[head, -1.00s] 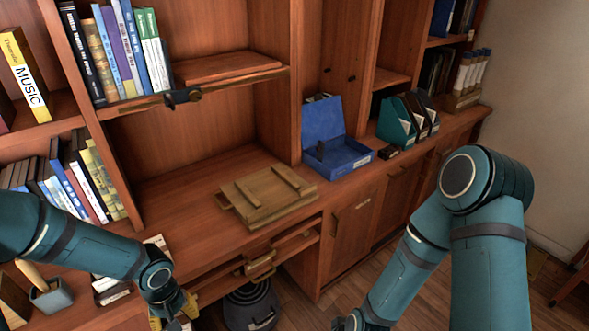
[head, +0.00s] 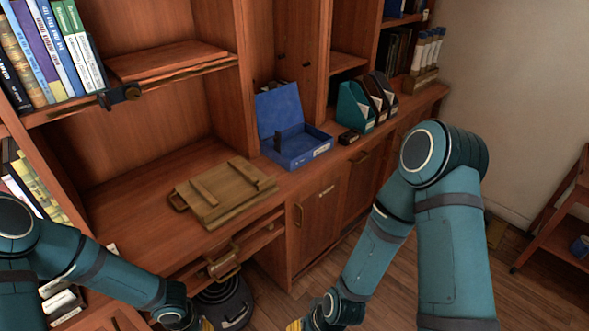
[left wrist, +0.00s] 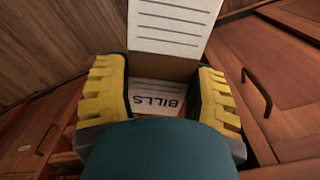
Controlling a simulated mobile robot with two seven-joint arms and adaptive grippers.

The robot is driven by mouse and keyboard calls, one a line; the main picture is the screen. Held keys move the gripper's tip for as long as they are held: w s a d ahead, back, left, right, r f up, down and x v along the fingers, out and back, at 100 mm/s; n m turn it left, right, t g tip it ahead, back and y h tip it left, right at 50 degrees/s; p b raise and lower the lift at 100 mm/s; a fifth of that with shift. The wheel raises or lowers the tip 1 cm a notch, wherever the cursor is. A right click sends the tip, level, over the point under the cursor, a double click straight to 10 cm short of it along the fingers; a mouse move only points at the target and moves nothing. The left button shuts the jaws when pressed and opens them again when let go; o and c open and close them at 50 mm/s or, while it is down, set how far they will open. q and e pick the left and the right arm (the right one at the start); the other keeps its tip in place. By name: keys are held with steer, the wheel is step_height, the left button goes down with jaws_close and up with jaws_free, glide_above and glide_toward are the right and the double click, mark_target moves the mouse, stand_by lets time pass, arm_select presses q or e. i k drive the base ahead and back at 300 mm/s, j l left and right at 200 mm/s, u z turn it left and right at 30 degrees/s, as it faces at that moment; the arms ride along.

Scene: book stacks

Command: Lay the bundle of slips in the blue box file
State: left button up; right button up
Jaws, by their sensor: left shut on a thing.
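The blue box file (head: 313,157) stands on the counter with its lid raised at the back. A dark upright part shows inside it. In the left wrist view, my left gripper (left wrist: 165,98) is shut on the bundle of slips (left wrist: 167,25), a white lined stack with a brown band and a "BILLS" label. In the head view, my left gripper is cut off at the bottom edge and the bundle cannot be made out. It is well below and left of the box file. My right gripper (head: 297,325) barely shows at the bottom edge; its opening is hidden.
A wooden board with battens (head: 222,192) lies on the counter left of the box file. A small black object (head: 348,138) and upright magazine files (head: 356,108) stand to its right. A brass handle (head: 223,264) juts from the front below the counter. Open floor lies in front of the cabinets.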

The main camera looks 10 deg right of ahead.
mark_target(293, 152)
steer(key=i+l, duration=0.15)
steer(key=l, duration=0.25)
steer(key=i+l, duration=0.15)
steer(key=l, duration=0.25)
steer(key=i+l, duration=0.1)
steer(key=l, duration=0.3)
steer(key=i+l, duration=0.15)
steer(key=l, duration=0.25)
steer(key=i+l, duration=0.15)
steer(key=l, duration=0.25)
steer(key=i+l, duration=0.15)
steer(key=l, duration=0.25)
